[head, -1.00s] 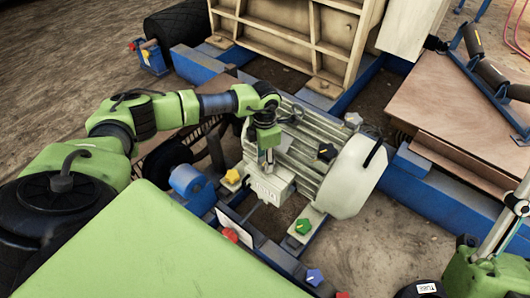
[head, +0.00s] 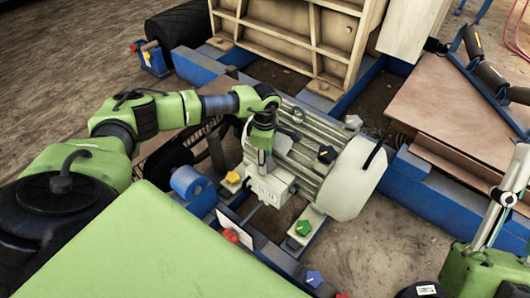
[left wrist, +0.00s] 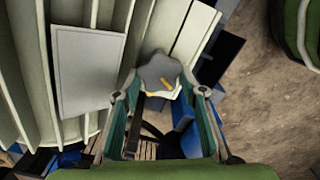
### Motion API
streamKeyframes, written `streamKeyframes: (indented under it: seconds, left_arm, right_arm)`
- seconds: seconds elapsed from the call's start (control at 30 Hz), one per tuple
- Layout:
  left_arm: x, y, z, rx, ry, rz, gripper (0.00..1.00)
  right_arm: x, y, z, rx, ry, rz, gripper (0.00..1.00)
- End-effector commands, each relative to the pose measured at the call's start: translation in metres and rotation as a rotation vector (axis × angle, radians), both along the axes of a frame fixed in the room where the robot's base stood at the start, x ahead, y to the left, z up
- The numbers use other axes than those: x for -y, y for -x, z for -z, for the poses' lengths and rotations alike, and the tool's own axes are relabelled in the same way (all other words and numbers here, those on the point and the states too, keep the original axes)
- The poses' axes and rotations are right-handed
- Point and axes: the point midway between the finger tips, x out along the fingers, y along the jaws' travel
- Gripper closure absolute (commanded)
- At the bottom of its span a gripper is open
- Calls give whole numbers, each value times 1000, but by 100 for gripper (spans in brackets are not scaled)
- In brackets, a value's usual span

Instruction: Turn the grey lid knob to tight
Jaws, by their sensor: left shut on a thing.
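The grey lid knob (left wrist: 159,73) is a star-shaped knob with an orange mark, seen in the left wrist view between my left fingertips. My left gripper (left wrist: 160,92) is shut on it, with one finger at each side. In the head view my left gripper (head: 264,166) points down at the pale terminal box (head: 270,188) on the side of the ribbed motor (head: 305,150). There the gripper hides the knob.
Other star knobs stand around: yellow (head: 232,178), black (head: 326,154), green (head: 303,227), red (head: 230,236) and blue (head: 314,278). A blue frame (head: 440,195) and a wooden board (head: 450,110) lie to the right. Bare ground (head: 370,250) shows at the lower right.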

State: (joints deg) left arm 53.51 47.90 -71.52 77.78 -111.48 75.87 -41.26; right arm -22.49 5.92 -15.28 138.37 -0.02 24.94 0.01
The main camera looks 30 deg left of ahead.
Motion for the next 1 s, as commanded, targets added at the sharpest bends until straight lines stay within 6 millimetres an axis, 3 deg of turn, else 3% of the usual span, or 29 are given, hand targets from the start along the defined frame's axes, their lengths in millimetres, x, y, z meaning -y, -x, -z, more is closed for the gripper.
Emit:
streamKeyframes:
  seconds: [0.47,0.5,0.53,0.83,1.0]
  left_arm:
    - [0,-1,0,1,0,11,83]
    - [0,-1,0,1,0,11,52]
    - [0,-1,0,1,0,11,45]
    - [0,-1,-1,2,0,10,45]
    - [0,-2,-15,4,1,10,45]
  right_arm:
    - [0,0,0,0,0,0,76]
    - [0,0,0,0,0,0,76]
    - [0,0,0,0,0,0,76]
    - [0,0,0,2,0,1,76]
    - [0,0,0,1,0,0,76]
